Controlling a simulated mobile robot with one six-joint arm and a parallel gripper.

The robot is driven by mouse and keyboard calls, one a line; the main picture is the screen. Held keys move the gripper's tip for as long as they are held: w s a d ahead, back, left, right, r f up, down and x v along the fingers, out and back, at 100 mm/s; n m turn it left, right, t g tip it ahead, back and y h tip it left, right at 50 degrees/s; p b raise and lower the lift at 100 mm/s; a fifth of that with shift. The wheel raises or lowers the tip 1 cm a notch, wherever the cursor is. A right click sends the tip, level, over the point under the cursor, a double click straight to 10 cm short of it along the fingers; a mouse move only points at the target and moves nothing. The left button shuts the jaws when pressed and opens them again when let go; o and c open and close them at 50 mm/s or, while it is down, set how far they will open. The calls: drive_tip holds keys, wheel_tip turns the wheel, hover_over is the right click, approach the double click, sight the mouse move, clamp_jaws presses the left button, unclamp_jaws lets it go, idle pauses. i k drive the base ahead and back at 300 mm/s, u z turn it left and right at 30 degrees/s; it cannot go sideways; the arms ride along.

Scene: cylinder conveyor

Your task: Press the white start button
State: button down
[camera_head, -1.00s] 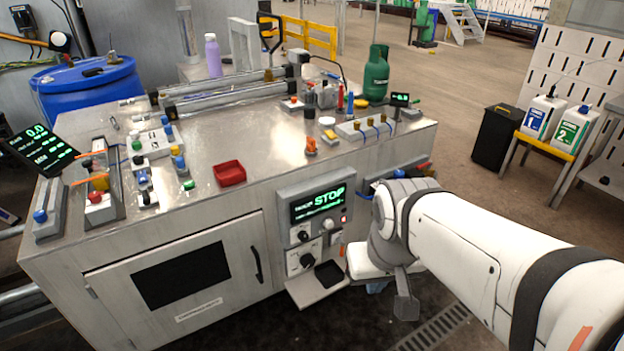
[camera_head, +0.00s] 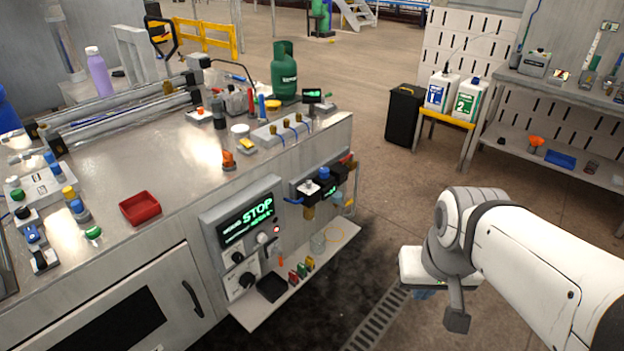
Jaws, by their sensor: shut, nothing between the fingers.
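The control panel (camera_head: 243,240) on the front of the metal bench has a dark display with green text reading STOP. A small round white button (camera_head: 262,238) sits below the display, left of a small red light (camera_head: 277,229). Black knobs are to its lower left. My gripper (camera_head: 424,294) is shut and empty, out over the floor to the right of the panel. It is well apart from the panel. Its fingers show only in small part below the white hand, with a blue tint.
A shelf (camera_head: 333,233) with small coloured items juts out below the panel. Valve fittings (camera_head: 323,184) stick out right of the panel. The floor between bench and arm is clear.

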sight(263, 239)
drive_tip(key=z, duration=2.15)
drive_tip(key=k, duration=1.8)
drive_tip(key=u, duration=1)
drive_tip(key=i, duration=1)
drive_tip(key=u, duration=0.05)
